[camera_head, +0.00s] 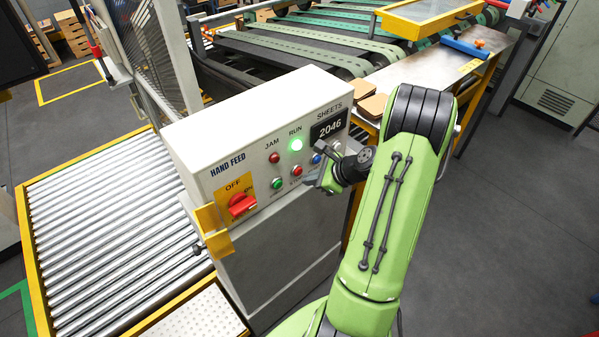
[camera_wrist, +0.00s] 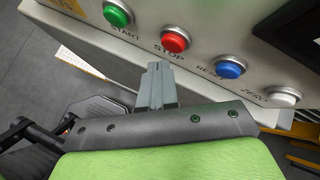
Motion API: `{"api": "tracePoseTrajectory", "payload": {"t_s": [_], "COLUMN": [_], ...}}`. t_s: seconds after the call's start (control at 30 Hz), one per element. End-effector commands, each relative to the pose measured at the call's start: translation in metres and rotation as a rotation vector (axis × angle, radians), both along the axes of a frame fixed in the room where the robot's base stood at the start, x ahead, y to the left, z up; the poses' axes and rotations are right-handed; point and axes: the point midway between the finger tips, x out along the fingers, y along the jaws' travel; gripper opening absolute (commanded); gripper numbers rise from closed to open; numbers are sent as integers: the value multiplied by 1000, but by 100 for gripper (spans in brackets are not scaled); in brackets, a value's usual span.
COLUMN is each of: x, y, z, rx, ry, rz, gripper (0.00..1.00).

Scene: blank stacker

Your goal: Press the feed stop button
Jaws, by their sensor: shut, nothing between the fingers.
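The feed stop button is the red button (camera_wrist: 175,40) labelled STOP in the wrist view, between the green START button (camera_wrist: 117,13) and the blue RESET button (camera_wrist: 231,66). In the head view the red button (camera_head: 297,171) sits low on the HAND FEED panel (camera_head: 228,186). My gripper (camera_wrist: 155,68) is shut and empty. Its tip is below the STOP label in the wrist view, with a gap to the button. In the head view my gripper (camera_head: 318,184) is in front of the panel, just right of the red button.
A white button (camera_wrist: 284,96) sits right of RESET. The panel also has a lit green RUN lamp (camera_head: 296,144), a red JAM lamp (camera_head: 274,158), a 2046 display (camera_head: 328,127) and a red OFF switch (camera_head: 241,205). A roller conveyor (camera_head: 100,220) lies left; open floor is right.

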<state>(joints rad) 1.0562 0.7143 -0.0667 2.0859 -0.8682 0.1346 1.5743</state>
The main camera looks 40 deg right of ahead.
Motion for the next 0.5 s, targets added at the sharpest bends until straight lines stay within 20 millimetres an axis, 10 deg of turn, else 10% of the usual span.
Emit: {"api": "tracePoseTrajectory", "payload": {"t_s": [0.5], "x": [9], "y": [0], "z": [1], "rx": [0], "ry": [-1], "rz": [-1], "gripper": [0]}}
